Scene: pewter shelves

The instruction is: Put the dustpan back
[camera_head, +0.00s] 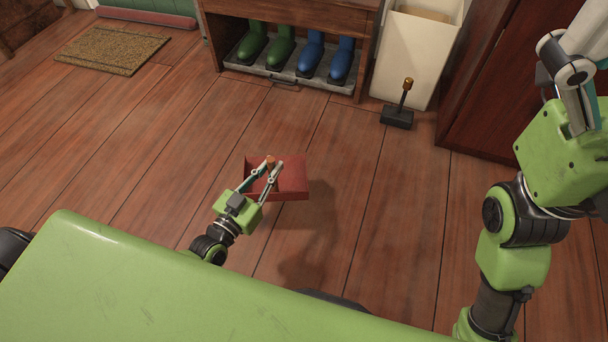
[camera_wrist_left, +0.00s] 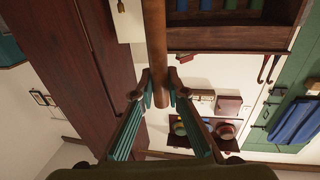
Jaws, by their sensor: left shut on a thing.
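The dustpan (camera_head: 290,178) is a red tray shape with a brown handle, just left of the middle of the head view, over the wooden floor. A shadow falls on the floor below and right of it. My left gripper (camera_head: 268,170) is shut on its upright handle. In the left wrist view, the brown handle (camera_wrist_left: 155,35) runs down between the fingertips of my left gripper (camera_wrist_left: 158,88).
A wooden rack (camera_head: 291,14) holds green and blue boots on a grey tray (camera_head: 283,82). A white bin (camera_head: 415,50) stands beside it, with a dark block with an upright handle (camera_head: 397,118) in front. A dark cabinet (camera_head: 490,80) is at right, a brown mat (camera_head: 110,50) at upper left.

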